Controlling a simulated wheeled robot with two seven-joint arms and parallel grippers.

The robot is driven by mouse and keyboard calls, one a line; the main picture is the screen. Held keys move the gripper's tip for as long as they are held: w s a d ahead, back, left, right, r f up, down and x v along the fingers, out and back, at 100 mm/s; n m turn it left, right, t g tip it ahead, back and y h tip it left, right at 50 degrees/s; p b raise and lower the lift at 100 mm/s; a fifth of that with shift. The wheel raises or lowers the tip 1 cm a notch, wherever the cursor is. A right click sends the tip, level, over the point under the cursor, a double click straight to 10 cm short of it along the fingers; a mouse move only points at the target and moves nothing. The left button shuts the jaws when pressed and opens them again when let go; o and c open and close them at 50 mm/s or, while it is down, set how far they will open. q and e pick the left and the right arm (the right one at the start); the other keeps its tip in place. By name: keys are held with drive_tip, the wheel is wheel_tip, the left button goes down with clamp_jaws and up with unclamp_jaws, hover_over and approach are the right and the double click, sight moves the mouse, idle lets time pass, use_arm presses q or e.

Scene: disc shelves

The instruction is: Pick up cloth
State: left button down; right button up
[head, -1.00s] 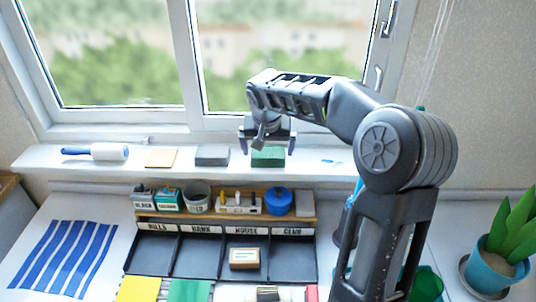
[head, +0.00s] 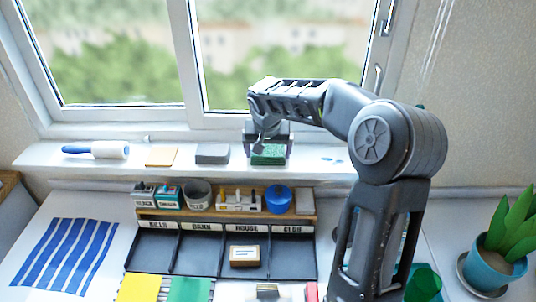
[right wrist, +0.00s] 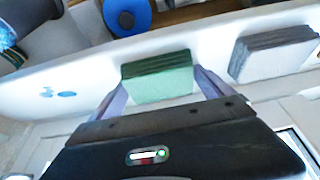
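A green layered stack (head: 268,155), which looks like folded cloth or pads, lies on the white windowsill; it also shows in the right wrist view (right wrist: 158,78). My right gripper (head: 268,154) is over it from above, with one finger on each side. In the right wrist view the fingers (right wrist: 160,88) stand apart around the stack; I cannot tell if either touches it. A blue-and-white striped sheet (head: 65,255), perhaps cloth, lies flat at the left of the table. My left gripper is not in view.
On the sill left of my gripper are a grey stack (head: 212,154), a tan piece (head: 161,156) and a lint roller (head: 95,151). Below stands a dark labelled tray (head: 203,256) with a shelf of small containers. A potted plant (head: 490,268) stands at the right.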

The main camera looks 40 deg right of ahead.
sight(268, 151)
drive_tip(key=c, duration=0.7)
wheel_tip(268, 151, up, 10)
drive_tip(key=shift+b, duration=0.45)
idle(0.3)
drive_tip(key=o, duration=0.8)
drive_tip(key=shift+r, duration=0.1)
drive_tip(key=c, duration=0.7)
